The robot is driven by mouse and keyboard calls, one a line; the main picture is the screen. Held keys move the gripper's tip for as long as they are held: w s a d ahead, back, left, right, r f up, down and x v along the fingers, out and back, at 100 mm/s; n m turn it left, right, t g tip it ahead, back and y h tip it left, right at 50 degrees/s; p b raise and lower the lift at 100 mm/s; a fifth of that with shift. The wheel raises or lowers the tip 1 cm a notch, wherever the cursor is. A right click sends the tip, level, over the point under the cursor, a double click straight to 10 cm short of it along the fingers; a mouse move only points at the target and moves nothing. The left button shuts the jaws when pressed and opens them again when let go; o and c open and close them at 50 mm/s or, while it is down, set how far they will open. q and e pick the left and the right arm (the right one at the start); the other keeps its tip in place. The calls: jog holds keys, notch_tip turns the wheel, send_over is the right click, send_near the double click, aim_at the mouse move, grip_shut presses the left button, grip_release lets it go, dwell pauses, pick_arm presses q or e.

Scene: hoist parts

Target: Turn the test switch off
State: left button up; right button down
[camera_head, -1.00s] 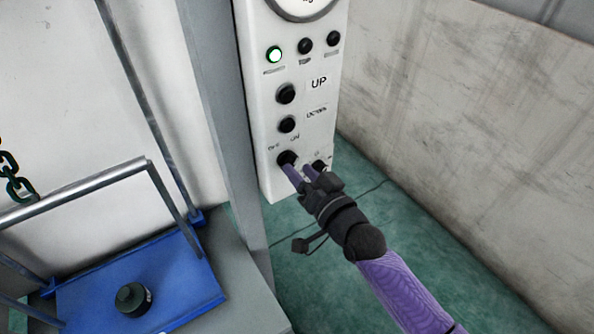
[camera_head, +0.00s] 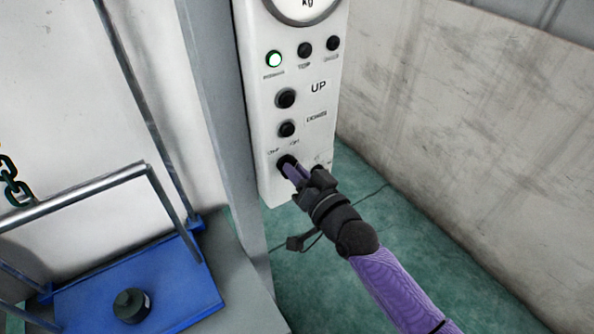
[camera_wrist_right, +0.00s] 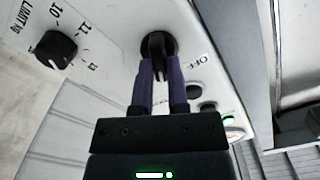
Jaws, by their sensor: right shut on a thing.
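The test switch is a black rotary knob (camera_head: 285,162) low on the white control panel (camera_head: 272,185), below small lettering. In the right wrist view the knob (camera_wrist_right: 158,44) sits in front of the fingers, with "OFF" printed beside it. My right gripper (camera_head: 291,168) has its purple fingers shut on this knob, and the fingers (camera_wrist_right: 158,66) also show in the right wrist view. The fingers cover part of the knob, so its exact pointing is hard to tell. My left gripper is not in view.
Above the knob are the DOWN button (camera_head: 287,129), UP button (camera_head: 286,98), a lit green lamp (camera_head: 274,59) and a dial (camera_head: 301,8). A limit knob (camera_wrist_right: 56,48) is beside it. A blue platform (camera_head: 195,283) stands left; a concrete wall (camera_head: 450,110) stands right.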

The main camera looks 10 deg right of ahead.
jog(key=shift+s+a+n+p, duration=0.1)
jog(key=shift+n+p, duration=0.95)
jog(key=shift+n, duration=1.9)
jog(key=shift+a+n+p, duration=0.1)
jog(key=shift+n+p, duration=0.9)
jog(key=shift+n, duration=1.95)
jog(key=c, duration=0.6)
grip_release()
